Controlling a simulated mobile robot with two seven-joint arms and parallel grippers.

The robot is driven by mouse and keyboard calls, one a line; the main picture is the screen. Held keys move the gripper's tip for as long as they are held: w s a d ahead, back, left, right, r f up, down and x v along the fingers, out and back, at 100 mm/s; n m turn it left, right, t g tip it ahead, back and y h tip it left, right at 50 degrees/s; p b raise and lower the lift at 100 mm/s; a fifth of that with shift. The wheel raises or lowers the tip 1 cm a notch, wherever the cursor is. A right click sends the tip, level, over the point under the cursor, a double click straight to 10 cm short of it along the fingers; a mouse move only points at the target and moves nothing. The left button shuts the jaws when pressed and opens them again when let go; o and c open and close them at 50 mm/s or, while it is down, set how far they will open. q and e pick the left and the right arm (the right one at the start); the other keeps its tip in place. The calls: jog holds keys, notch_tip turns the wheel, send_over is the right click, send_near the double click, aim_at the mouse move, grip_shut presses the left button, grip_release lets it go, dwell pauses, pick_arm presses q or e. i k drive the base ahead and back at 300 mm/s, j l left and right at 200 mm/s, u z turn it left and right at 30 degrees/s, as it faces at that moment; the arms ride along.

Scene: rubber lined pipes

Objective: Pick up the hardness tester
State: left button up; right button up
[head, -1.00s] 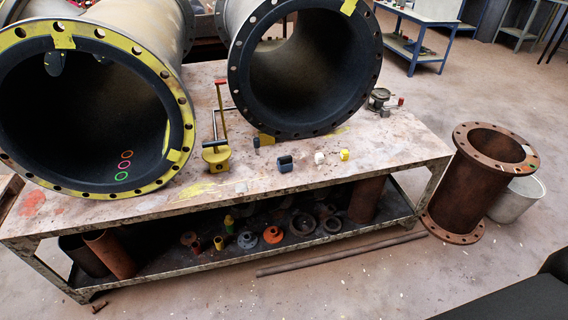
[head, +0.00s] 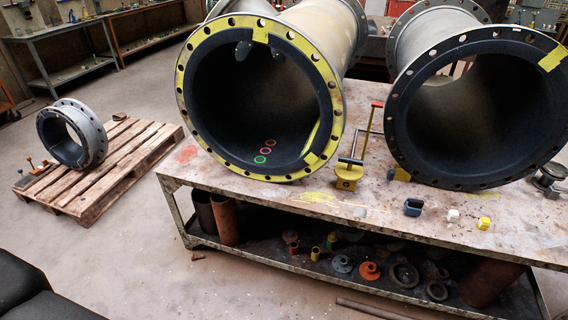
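A small dark blue, block-like device (head: 413,207) stands near the front edge of the workbench (head: 345,212), in front of the gap between the two big pipes. It may be the hardness tester, but it is too small to be sure. A white small block (head: 453,215) and a yellow one (head: 484,223) sit to its right. Neither of my grippers is in view.
A yellow-rimmed lined pipe (head: 330,90) and a second black-lined pipe (head: 400,120) lie on the bench. A yellow stand with a red-tipped upright (head: 347,178) is between them. A pallet (head: 115,165) with a short flanged pipe (head: 72,135) is left, with open floor between.

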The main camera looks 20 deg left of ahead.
aim_at(413, 207)
jog(key=u, duration=0.65)
jog(key=l+u, duration=0.8)
jog(key=u, duration=0.15)
jog(key=k+l+u, duration=0.2)
jog(key=l, duration=0.25)
jog(key=l+u, duration=0.25)
jog(key=l, duration=0.2)
jog(key=k+l, duration=0.1)
jog(key=l, duration=0.25)
jog(key=k+l+u, duration=0.1)
jog(key=l, duration=0.3)
jog(key=k+l, duration=0.15)
jog(key=l, duration=0.2)
jog(key=k+l, duration=0.15)
jog(key=l, duration=0.2)
jog(key=k+l+u, duration=0.1)
jog(key=l, duration=0.55)
jog(key=i, duration=0.35)
